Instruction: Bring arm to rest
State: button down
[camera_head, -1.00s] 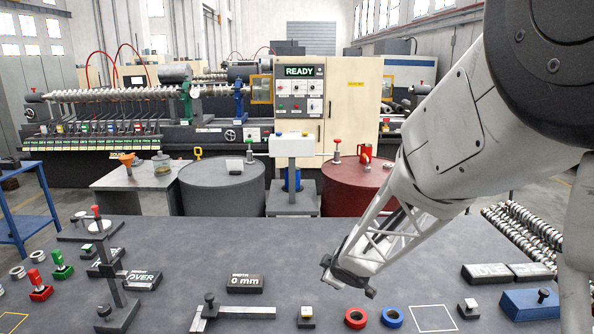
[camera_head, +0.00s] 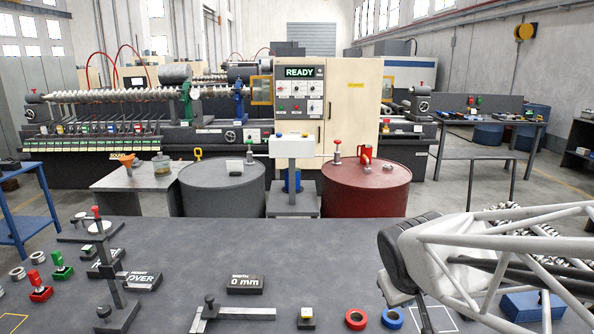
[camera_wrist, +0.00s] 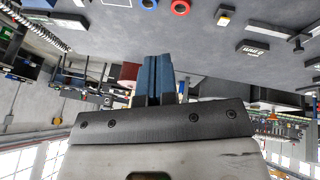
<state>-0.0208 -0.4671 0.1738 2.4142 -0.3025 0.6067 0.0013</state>
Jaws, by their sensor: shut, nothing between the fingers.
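My arm is at the lower right of the head view, over the right end of the grey table (camera_head: 300,275). Its white truss link and a dark padded part show there; I cannot make out the fingertips in that view. In the wrist view, which looks upside down, my gripper (camera_wrist: 157,80) shows blue-grey fingers close together, with nothing held between them. The fingers point out over the room and away from the tabletop.
A red ring (camera_head: 356,319) and a blue ring (camera_head: 392,317) lie near the front edge, close to my arm. A display block (camera_head: 245,284) and a caliper-like tool (camera_head: 232,312) lie mid-table. A grey barrel (camera_head: 223,188) and a red barrel (camera_head: 366,188) stand behind.

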jog(key=s+a+r+m+g+y, duration=0.1)
jog(key=s+r+m+g+y, duration=0.1)
jog(key=s, duration=1.1)
jog(key=shift+s+a+m, duration=0.2)
jog(key=shift+a+m, duration=0.15)
jog(key=shift+m, duration=0.05)
